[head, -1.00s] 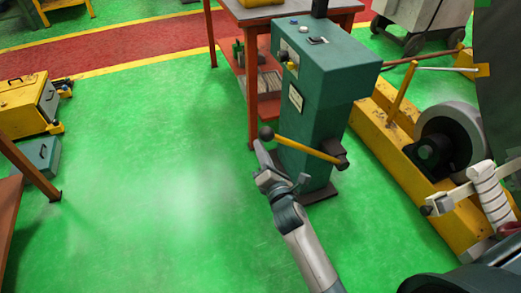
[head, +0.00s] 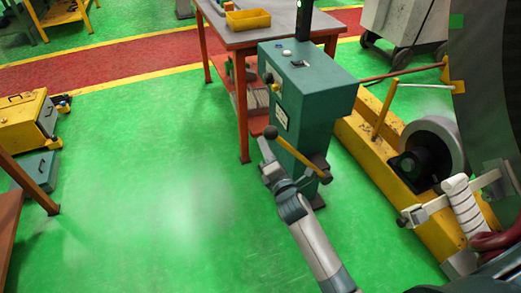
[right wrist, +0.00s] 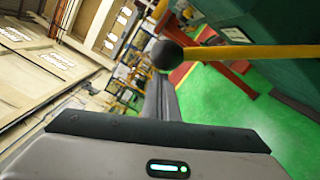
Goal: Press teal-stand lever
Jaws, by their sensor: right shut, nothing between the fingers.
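The teal stand (head: 318,97) stands right of centre in the head view. Its yellow lever (head: 297,151) runs from a pivot low on the stand's right up leftward to a dark ball knob (head: 271,132). In the right wrist view the knob (right wrist: 167,55) and yellow bar (right wrist: 245,52) lie just beyond my fingers. My right gripper (head: 264,148) is shut and empty, just below and left of the knob. I cannot tell whether it touches the knob. My left gripper is not in view.
A table (head: 232,37) with a yellow bin (head: 248,19) stands behind the stand. A yellow-framed machine (head: 370,148) with a grey wheel (head: 437,143) is close on the right. Open green floor (head: 150,160) lies to the left.

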